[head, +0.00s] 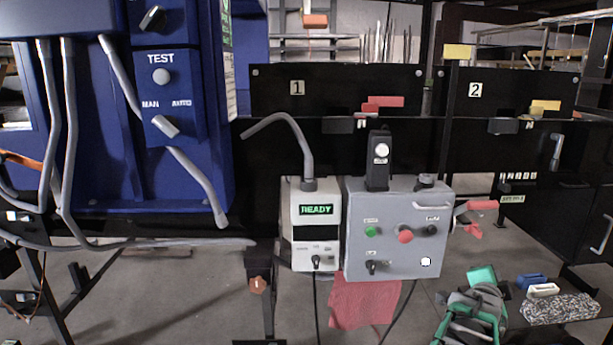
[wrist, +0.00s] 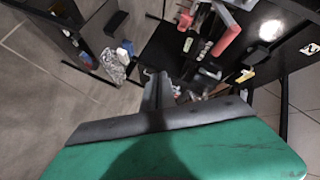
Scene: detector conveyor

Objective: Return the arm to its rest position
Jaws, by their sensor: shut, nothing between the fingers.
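My gripper (wrist: 160,82) shows in the wrist view, its dark fingers together beyond the green wrist housing, with nothing held between them. In the head view my green and grey arm (head: 470,318) is at the lower right, below and right of the grey control box (head: 392,235); its fingertips cannot be made out there. The arm appears clear of the control box in the head view.
The READY unit (head: 316,222) hangs beside the control box, with a red cloth (head: 362,300) below. A blue TEST cabinet (head: 120,120) with grey cables stands left. Blue and white bins (head: 533,283) and a speckled bundle (head: 560,308) lie right of my arm.

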